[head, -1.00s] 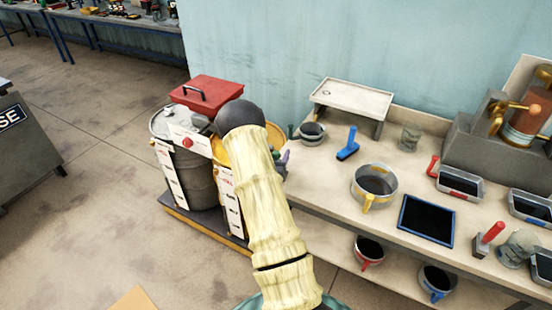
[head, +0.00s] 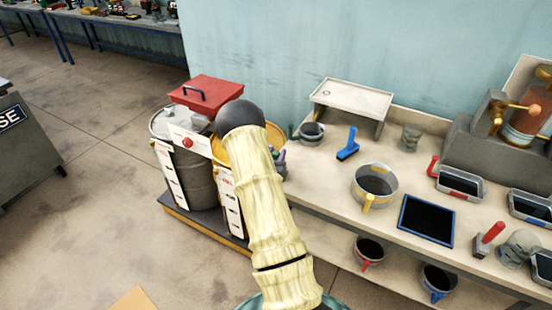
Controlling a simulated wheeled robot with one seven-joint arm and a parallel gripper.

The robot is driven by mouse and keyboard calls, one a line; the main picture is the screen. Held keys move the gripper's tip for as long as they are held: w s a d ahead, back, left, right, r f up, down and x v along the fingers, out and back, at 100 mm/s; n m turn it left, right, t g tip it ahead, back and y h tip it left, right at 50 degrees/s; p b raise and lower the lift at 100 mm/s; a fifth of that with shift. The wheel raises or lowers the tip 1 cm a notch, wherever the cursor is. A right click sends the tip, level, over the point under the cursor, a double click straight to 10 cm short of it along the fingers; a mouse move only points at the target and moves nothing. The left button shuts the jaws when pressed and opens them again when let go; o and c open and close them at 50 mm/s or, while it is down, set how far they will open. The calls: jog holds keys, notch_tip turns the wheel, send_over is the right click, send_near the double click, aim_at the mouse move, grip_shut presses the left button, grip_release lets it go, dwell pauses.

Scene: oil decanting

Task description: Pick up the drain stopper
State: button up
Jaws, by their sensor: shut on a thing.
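My arm, in a cream sleeve with a dark rounded joint, reaches up the middle of the head view toward two drums. My gripper is not clearly visible; the arm hides the area beyond the joint. A grey drum (head: 196,178) stands at the left, and a yellow-topped drum (head: 222,150) is partly covered by my arm. I cannot make out the drain stopper. Small purple and green shapes (head: 280,156) show just right of my arm, too small to identify.
The bench (head: 326,178) at the right holds a yellow-handled pot (head: 374,184), a blue brush (head: 348,145), a blue-rimmed tray (head: 427,220) and a raised white tray stand (head: 352,97). The floor at left is open.

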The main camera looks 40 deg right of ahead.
notch_tip(320, 180, up, 10)
jog(key=shift+r+b, duration=0.1)
jog(key=shift+b, duration=0.65)
